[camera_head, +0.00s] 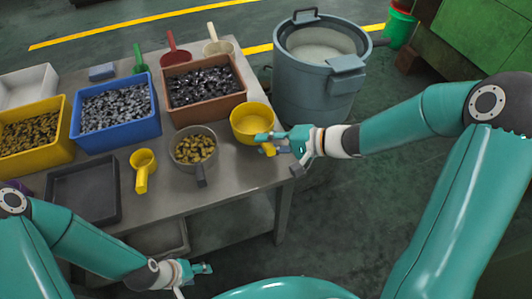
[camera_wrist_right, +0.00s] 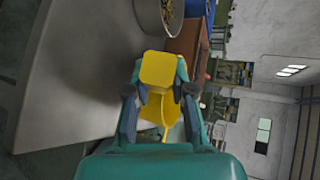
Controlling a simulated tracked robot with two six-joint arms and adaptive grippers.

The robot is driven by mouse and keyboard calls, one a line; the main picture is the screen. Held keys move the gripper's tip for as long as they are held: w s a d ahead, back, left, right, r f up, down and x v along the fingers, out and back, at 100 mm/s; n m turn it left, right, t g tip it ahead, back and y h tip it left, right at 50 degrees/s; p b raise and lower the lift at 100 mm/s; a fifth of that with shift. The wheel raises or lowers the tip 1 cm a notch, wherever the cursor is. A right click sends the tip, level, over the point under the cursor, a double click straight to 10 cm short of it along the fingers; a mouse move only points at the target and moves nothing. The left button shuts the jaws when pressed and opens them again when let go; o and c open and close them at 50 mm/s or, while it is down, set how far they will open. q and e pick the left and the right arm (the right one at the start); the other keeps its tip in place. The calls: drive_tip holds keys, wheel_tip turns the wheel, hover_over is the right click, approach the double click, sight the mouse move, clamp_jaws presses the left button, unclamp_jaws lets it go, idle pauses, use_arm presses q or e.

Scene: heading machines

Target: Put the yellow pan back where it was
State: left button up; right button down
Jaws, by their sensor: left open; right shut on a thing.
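The yellow pan (camera_head: 252,121) is at the right end of the grey table, in front of the brown bin and beside the grey pan. Its short handle points toward the front right. My right gripper (camera_head: 272,143) is shut on that handle. In the right wrist view the yellow pan (camera_wrist_right: 160,70) shows its handle end between the two fingers of my right gripper (camera_wrist_right: 158,88). I cannot tell whether the pan touches the table. My left gripper (camera_head: 205,268) is open and empty, low in front of the table.
A grey pan (camera_head: 194,148) with brass-coloured pieces and a yellow scoop (camera_head: 142,168) stand to the left. Behind are the brown bin (camera_head: 203,88) and blue bin (camera_head: 116,112) of metal parts. A grey-blue barrel (camera_head: 315,95) stands right of the table. The table's front right corner is bare.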

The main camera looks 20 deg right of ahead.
wheel_tip(320, 180, down, 4)
drive_tip(key=shift+r+b, duration=0.15)
drive_tip(key=shift+b, duration=0.3)
drive_tip(key=c, duration=1)
unclamp_jaws()
drive_tip(key=shift+d+r, duration=0.1)
drive_tip(key=shift+r, duration=0.05)
drive_tip(key=p+v, duration=0.3)
drive_tip(key=v, duration=0.8)
drive_tip(key=shift+s+d, duration=0.3)
